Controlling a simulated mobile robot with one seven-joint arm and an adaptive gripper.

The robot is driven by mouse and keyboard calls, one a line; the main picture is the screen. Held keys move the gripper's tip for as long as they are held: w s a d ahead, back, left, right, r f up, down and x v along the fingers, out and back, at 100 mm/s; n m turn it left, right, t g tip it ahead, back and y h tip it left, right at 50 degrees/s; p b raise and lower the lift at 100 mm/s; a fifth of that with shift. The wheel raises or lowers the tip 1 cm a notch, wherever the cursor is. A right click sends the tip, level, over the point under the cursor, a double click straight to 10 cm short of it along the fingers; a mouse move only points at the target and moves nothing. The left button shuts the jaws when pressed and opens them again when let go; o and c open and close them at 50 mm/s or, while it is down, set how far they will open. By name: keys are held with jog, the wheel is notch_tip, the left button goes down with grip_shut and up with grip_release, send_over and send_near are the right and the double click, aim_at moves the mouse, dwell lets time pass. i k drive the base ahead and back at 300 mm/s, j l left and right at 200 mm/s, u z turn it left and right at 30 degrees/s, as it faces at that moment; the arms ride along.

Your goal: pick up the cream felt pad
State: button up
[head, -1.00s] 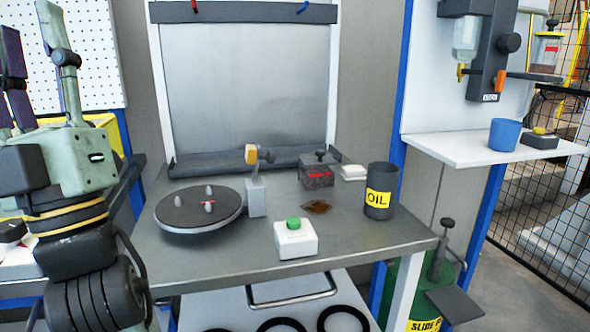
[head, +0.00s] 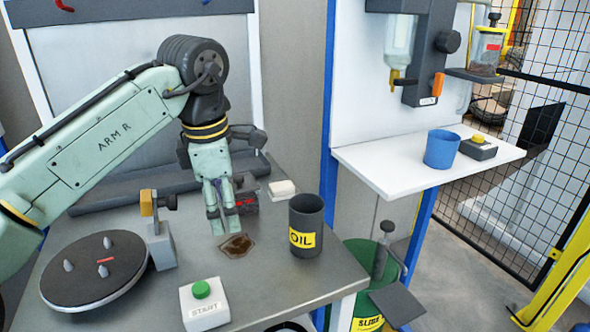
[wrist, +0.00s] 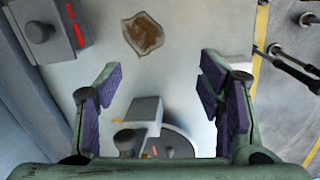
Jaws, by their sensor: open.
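The cream felt pad (head: 282,189) looks like a small pale block lying at the back of the grey table, between the dark box and the oil can. I do not see it in the wrist view. My gripper (head: 224,222) points down over the table, to the left of the pad and apart from it. In the wrist view my gripper (wrist: 160,78) has its fingers spread wide with nothing between them.
A brown stain (head: 237,246) lies just past my fingertips. A dark box with red marks (head: 246,200) stands partly behind my gripper. The oil can (head: 306,226), START button box (head: 205,305), clamp post (head: 160,245) and turntable (head: 95,268) stand around.

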aim_at(281, 191)
jog(key=i+l, duration=0.25)
jog(key=i, duration=0.15)
jog(key=i+l, duration=0.3)
jog(key=i, duration=0.15)
